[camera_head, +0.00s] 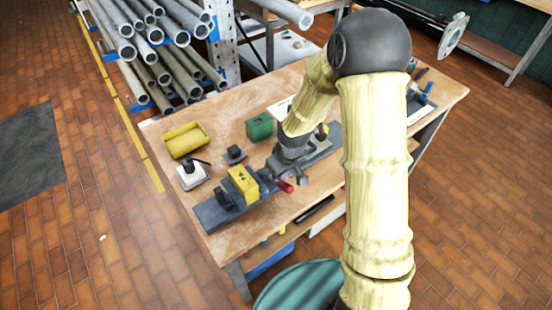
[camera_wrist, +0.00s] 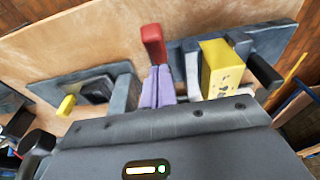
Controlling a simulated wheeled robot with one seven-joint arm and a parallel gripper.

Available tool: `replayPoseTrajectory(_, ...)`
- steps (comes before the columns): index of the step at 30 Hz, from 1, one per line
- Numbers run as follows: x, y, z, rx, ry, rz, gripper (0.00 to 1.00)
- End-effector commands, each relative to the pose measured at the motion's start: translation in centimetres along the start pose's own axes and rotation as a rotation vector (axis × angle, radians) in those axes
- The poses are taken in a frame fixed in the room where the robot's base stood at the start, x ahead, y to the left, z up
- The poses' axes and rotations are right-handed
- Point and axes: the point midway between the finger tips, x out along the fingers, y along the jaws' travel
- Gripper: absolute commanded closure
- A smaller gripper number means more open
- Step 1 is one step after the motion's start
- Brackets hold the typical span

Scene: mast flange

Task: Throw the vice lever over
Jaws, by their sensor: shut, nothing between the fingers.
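The vice lever has a red handle (camera_head: 286,187) at the table's front side, right of the yellow block (camera_head: 243,183). The block sits in the blue-grey vice (camera_head: 210,214). In the wrist view the red handle (camera_wrist: 153,43) stands just beyond the fingertips, and the yellow block (camera_wrist: 214,70) is to their right. My gripper (camera_wrist: 160,72) is shut and empty, its lavender fingers together beside the vice. I cannot tell whether the fingertips touch the handle. My arm hides part of the vices in the head view.
A second grey vice (camera_head: 322,150) with a yellow handle (camera_wrist: 66,106) lies on the other side of my gripper. A yellow bin (camera_head: 186,139), a green box (camera_head: 259,127) and a small white-based device (camera_head: 192,176) stand farther back. The table's front edge is near.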

Motion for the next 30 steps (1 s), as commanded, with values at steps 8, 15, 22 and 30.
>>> replayPoseTrajectory(8,0.8,0.5,0.9,0.005,0.000,0.001,1.00)
replayPoseTrajectory(15,1.1,0.3,1.2,0.001,-0.007,-0.001,1.00)
replayPoseTrajectory(22,1.2,0.1,1.4,-0.002,-0.014,-0.003,1.00)
replayPoseTrajectory(30,0.6,0.0,1.1,-0.003,-0.015,-0.003,1.00)
